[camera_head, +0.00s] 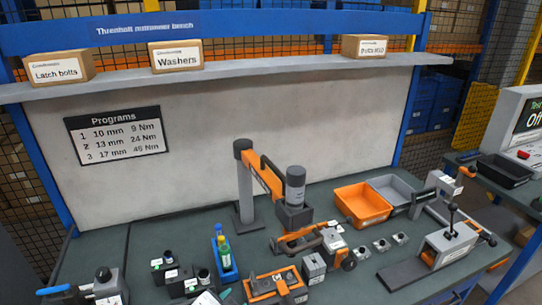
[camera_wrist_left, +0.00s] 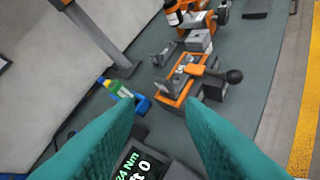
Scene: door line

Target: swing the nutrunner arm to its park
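The nutrunner arm stands on the bench in the head view, with a grey post (camera_head: 245,190) and an orange and black link (camera_head: 264,174) reaching right. At its end hangs the dark nutrunner (camera_head: 294,193), over the middle of the bench and behind the orange clamp fixture (camera_head: 274,285). In the left wrist view the nutrunner (camera_wrist_left: 187,15) shows at the top, cut by the edge. My left gripper (camera_wrist_left: 160,110) shows two teal fingers, apart and empty, with the fixture ahead beyond them. Neither gripper shows in the head view. I cannot pick out the arm's park.
A blue tray with bottles (camera_head: 223,250) stands left of the fixture. Orange bin (camera_head: 362,203) and grey bin (camera_head: 391,188) stand behind right, a lever clamp (camera_head: 446,245) at right. A torque display (camera_wrist_left: 138,165) lies below my left fingers.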

